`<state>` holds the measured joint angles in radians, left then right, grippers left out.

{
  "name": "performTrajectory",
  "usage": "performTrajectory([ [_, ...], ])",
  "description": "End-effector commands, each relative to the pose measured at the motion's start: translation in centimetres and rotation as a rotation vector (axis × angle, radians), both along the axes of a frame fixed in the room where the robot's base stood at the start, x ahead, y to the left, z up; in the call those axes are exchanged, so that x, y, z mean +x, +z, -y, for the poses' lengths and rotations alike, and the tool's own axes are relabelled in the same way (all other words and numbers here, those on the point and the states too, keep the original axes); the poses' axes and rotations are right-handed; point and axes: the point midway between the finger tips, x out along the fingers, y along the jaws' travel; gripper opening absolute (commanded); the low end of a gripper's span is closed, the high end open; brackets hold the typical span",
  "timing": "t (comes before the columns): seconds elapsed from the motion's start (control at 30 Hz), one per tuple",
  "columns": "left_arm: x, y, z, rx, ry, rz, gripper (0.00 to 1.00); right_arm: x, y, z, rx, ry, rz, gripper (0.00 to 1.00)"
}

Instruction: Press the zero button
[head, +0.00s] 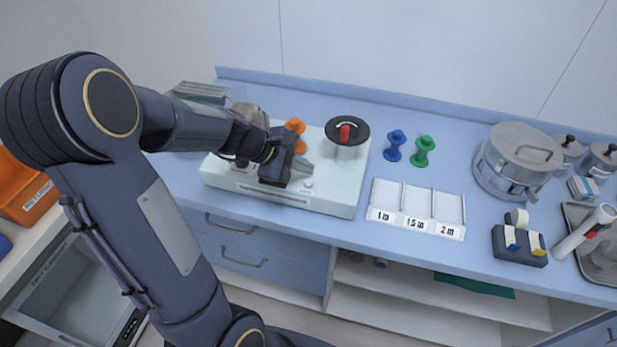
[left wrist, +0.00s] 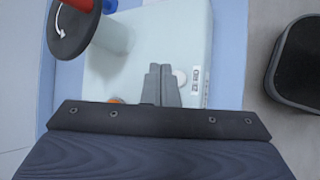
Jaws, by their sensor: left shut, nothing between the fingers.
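The zero button appears to be the small white round button (head: 308,182) near the front edge of the pale device (head: 338,200). In the left wrist view, the button (left wrist: 181,77) lies just right of my fingertips, with a small label (left wrist: 195,88) beside it. My left gripper (head: 309,166) is shut and empty, reaching in over the device from the left. Its closed fingertips (left wrist: 160,70) are beside the button and do not cover it in either view. I cannot tell their height above the device. My right gripper is in neither view.
A black disc with a red knob (head: 346,131) stands on the device behind my gripper. An orange spool (head: 296,125) is partly hidden by my wrist. Blue (head: 395,145) and green (head: 423,151) spools and a three-slot tray (head: 417,217) stand to the right on the blue counter (head: 470,245).

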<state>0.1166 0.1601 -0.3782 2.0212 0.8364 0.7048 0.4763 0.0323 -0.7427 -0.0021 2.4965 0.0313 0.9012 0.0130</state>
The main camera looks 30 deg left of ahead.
Motion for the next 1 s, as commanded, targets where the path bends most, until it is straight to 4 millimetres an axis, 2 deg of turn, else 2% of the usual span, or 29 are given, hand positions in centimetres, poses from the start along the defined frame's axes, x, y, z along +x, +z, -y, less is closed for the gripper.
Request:
performTrajectory([
  [0.03, 0.0, 1.1, 0.0, 0.000, 0.001, 0.001, 0.00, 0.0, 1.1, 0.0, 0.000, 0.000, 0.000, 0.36],
  [0.3, 0.0, 3.5, 0.0, 0.001, 0.000, 0.000, 0.00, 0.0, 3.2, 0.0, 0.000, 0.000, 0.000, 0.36],
  [1.0, 0.0, 3.4, 0.0, 0.001, -0.001, 0.000, 0.00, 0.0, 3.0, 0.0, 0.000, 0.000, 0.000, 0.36],
])
